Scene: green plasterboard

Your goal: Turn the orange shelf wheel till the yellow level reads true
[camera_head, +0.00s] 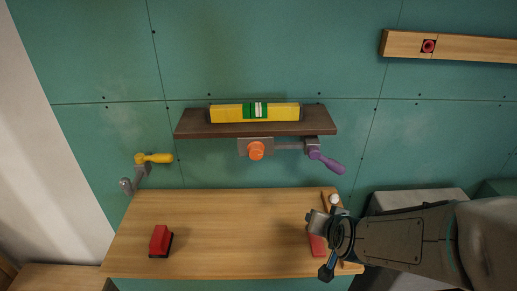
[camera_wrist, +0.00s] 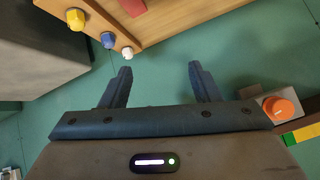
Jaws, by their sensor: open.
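The orange shelf wheel (camera_head: 256,151) is a round knob on a grey block under the middle of the dark brown shelf (camera_head: 190,126). The yellow level (camera_head: 228,113) lies on the shelf, with a green middle part; it looks near flat, and its bubble is too small to read. My gripper (camera_head: 325,246) is open and empty, low and to the right of the wheel, over the right end of the wooden bench. In the wrist view the open fingers (camera_wrist: 161,82) have nothing between them. The wheel (camera_wrist: 281,108) and part of the level (camera_wrist: 303,132) show at the right edge, apart from the fingers.
A purple-handled crank (camera_head: 326,161) sits right of the wheel, a yellow-handled crank (camera_head: 153,158) at left. The wooden bench (camera_head: 220,235) holds a red block (camera_head: 159,241). Yellow (camera_wrist: 75,19), blue (camera_wrist: 108,40) and white (camera_wrist: 127,52) knobs line a wooden edge. The bench's middle is clear.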

